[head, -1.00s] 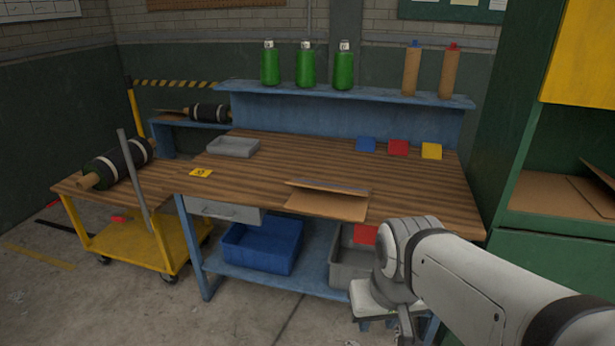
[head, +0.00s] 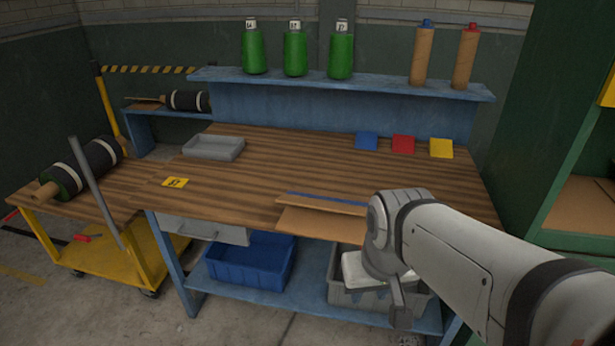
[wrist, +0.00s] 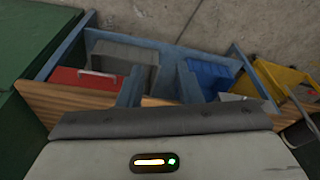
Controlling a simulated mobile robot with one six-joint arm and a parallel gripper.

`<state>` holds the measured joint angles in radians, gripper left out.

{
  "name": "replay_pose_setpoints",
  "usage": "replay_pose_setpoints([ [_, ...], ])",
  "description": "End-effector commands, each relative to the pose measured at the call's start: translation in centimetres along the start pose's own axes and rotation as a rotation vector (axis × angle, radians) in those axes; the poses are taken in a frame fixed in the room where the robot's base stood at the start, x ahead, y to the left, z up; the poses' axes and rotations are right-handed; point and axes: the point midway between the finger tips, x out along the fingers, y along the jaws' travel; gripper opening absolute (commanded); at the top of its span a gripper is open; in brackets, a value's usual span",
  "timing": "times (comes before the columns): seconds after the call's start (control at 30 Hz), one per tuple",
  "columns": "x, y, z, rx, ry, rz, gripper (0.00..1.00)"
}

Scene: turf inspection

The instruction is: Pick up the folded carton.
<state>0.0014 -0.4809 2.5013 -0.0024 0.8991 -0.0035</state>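The folded carton (head: 318,222) is a flat brown sheet with a slightly raised upper flap. It lies at the front edge of the wooden workbench (head: 240,185), and its right end is partly hidden behind my arm. My gripper (head: 398,303) hangs low at the end of my arm, in front of the bench and to the right of the carton, apart from it. I cannot pick out the carton there.
A grey tray (head: 214,148) and blue, red and yellow (head: 441,148) pads lie on the bench. Green bottles (head: 295,53) stand on the back shelf. A blue bin (head: 250,262) and grey bin (head: 350,296) sit below.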

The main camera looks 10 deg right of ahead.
Motion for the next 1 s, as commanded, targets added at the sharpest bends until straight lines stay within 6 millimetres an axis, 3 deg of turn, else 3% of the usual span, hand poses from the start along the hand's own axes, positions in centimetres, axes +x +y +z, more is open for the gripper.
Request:
replay_pose_setpoints([
  [0.13, 0.3, 0.4, -0.9, -0.021, 0.016, 0.012, 0.32],
  [0.23, 1.1, 1.4, -3.4, -0.079, 0.067, 0.052, 0.32],
  [0.5, 6.3, 5.7, -15.6, -0.548, 0.333, 0.227, 0.32],
  [0.7, 10.8, 6.5, -22.8, -0.943, 0.564, 0.317, 0.32],
  [0.83, 13.6, 5.6, -25.4, -1.18, 0.737, 0.343, 0.32],
  [1.0, 16.0, 4.0, -26.4, -1.378, 0.958, 0.362, 0.32],
])
